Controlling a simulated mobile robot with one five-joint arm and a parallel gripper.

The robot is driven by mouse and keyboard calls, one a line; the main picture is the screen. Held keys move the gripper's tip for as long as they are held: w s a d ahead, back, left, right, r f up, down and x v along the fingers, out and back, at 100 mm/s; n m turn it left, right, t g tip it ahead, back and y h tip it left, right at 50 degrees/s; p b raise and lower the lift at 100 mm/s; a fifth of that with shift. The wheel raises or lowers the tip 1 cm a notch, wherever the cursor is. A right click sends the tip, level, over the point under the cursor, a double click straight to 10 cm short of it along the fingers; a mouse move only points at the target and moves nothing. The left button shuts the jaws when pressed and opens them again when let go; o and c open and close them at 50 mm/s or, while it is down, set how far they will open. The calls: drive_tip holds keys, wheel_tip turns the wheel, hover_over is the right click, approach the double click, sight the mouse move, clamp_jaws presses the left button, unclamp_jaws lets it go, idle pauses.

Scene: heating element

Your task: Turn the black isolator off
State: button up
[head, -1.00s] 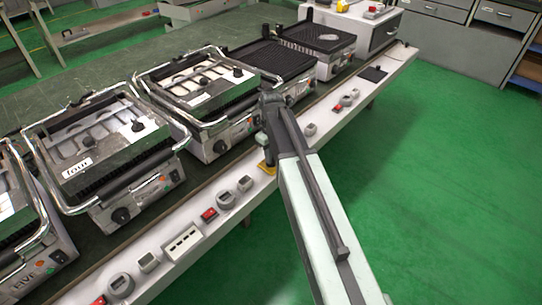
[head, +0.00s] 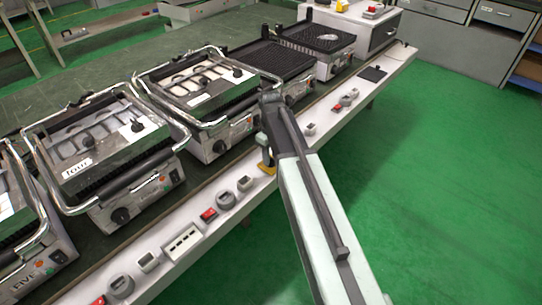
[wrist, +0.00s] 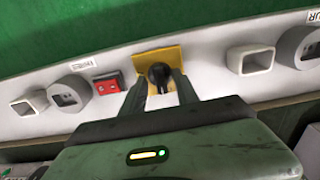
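The black isolator (wrist: 160,74) is a dark rounded knob on a yellow plate (wrist: 145,57), fixed to the white front rail. In the wrist view my gripper (wrist: 160,82) points at it, with one dark finger on each side of the knob. The fingertips are very close to its sides; I cannot tell whether they press on it. In the head view my gripper hides the knob, and only part of the yellow plate (head: 266,168) shows below the wrist.
A red switch (wrist: 108,83) and a grey round socket (wrist: 69,95) sit left of the plate. A square grey socket (wrist: 250,60) is on its right. Contact grills (head: 105,145) stand on the bench behind the rail. The green floor (head: 430,190) in front is clear.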

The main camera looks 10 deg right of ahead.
sight(271, 158)
drive_tip(key=shift+r, duration=0.15)
wheel_tip(271, 158, up, 8)
drive_tip(key=p, duration=0.8)
drive_tip(key=shift+f, duration=0.25)
